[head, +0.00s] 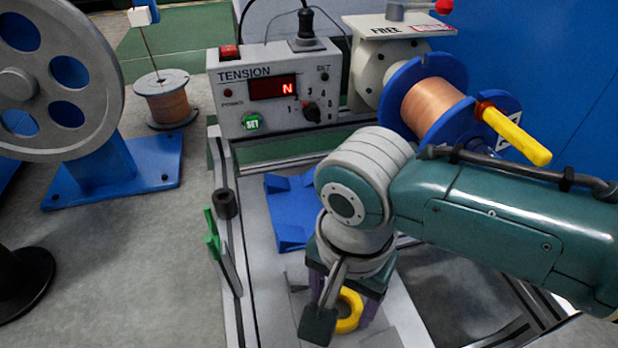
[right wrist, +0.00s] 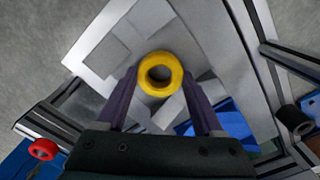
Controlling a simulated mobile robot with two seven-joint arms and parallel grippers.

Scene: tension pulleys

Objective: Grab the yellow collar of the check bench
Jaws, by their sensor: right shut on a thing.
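The yellow collar (head: 348,310) is a thick ring at the lower middle of the head view, partly hidden by my right wrist. My right gripper (right wrist: 160,76) points down over the bench (head: 258,240), and its purple fingers are closed on opposite sides of the collar. In the right wrist view the whole ring (right wrist: 160,74) shows between the fingertips, with its hole facing the camera. I cannot tell whether it touches the pale plate behind it. My left gripper is not in view.
The tension box (head: 236,98) and blue spool (head: 412,75) with a yellow handle (head: 515,135) stand behind my arm. A large grey wheel (head: 88,60) stands left.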

